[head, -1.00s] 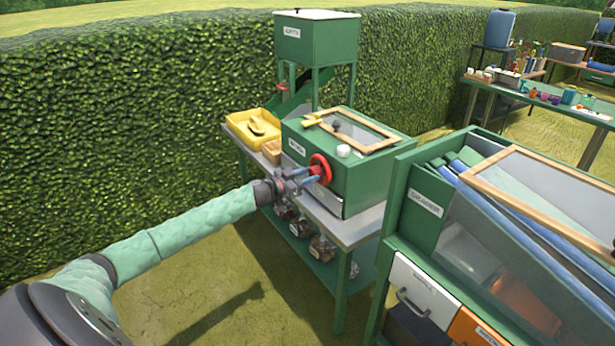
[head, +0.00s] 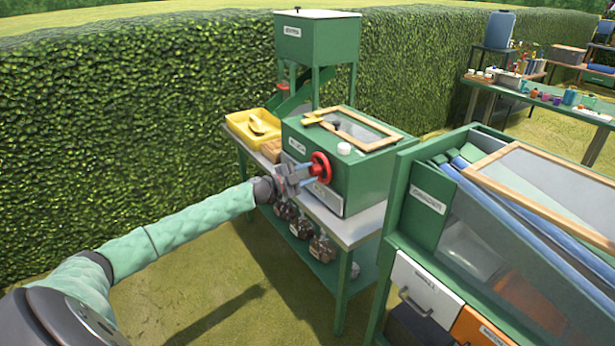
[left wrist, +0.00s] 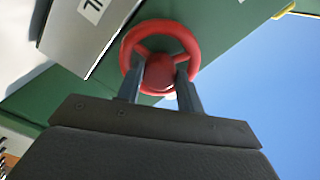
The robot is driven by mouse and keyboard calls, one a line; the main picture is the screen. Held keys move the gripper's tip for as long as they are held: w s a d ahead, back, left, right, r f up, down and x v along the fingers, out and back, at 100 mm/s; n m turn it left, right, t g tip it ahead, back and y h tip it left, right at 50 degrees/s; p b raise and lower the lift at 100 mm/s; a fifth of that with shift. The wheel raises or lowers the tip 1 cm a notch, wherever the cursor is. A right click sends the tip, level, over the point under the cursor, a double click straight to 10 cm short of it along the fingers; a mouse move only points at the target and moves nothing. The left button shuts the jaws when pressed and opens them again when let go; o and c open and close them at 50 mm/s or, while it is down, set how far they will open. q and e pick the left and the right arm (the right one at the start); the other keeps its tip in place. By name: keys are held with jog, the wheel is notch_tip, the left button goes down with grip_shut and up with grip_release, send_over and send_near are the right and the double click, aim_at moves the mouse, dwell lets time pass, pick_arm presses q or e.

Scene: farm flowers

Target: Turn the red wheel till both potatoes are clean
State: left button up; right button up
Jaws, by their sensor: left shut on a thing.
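The red wheel (head: 321,168) is on the front of a green box machine (head: 372,182) with a glazed, wood-framed lid. My left gripper (head: 315,169) is at the wheel, its fingers shut on it. In the left wrist view, the red wheel (left wrist: 160,50) is straight ahead, with the two fingers of my left gripper (left wrist: 160,78) either side of its hub. A dark lump (head: 336,125) shows at the lid glass, and I cannot tell whether it is a potato. No potato can be made out clearly. My right gripper is not in view.
The machine stands on a grey-topped bench (head: 352,232) with jars on its lower shelf. A yellow tray (head: 246,128) and a tall green hopper (head: 316,42) stand behind it. A green cabinet (head: 421,206) with drawers is close on the right. Grass is clear at left.

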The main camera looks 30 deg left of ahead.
pick_arm(q)
jog(key=shift+f+m+b, duration=0.15)
jog(key=shift+m+b, duration=0.15)
jog(key=shift+m, duration=0.7)
jog(key=m+b, duration=0.4)
jog(key=m, duration=0.4)
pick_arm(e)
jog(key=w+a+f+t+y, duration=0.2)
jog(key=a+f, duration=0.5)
pick_arm(q)
jog(key=m+b, duration=0.3)
jog(key=m, duration=0.4)
jog(key=shift+m+b, duration=0.3)
jog(key=shift+b, duration=0.1)
jog(key=shift+d+m, duration=0.1)
jog(key=shift+m, duration=0.3)
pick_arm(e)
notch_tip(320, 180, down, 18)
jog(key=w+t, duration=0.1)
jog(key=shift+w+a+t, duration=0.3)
pick_arm(q)
jog(key=o, duration=1)
jog(key=shift+r, duration=0.2)
jog(key=shift+s, duration=0.1)
